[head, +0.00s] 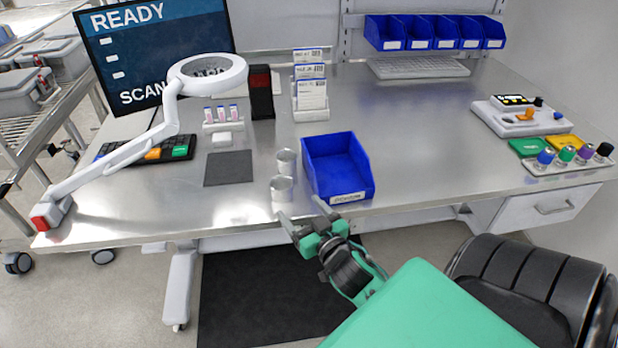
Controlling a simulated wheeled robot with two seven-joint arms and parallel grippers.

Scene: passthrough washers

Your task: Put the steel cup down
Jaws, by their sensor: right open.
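Two small steel cups stand upright on the metal table, left of the blue bin. The nearer steel cup (282,189) is close to the table's front edge, and the other steel cup (286,162) is just behind it. My right gripper (301,207) is open and empty at the front edge. Its left fingertip is just below the nearer cup in the picture, and its right fingertip is by the bin's front corner. I cannot tell whether the left fingertip touches the cup. My left gripper is out of view.
The blue bin (347,183) is right beside the cups. A dark square mat (228,168) lies to their left. A white magnifier lamp (172,128) arches over the table's left side. The table (430,150) is clear right of the bin.

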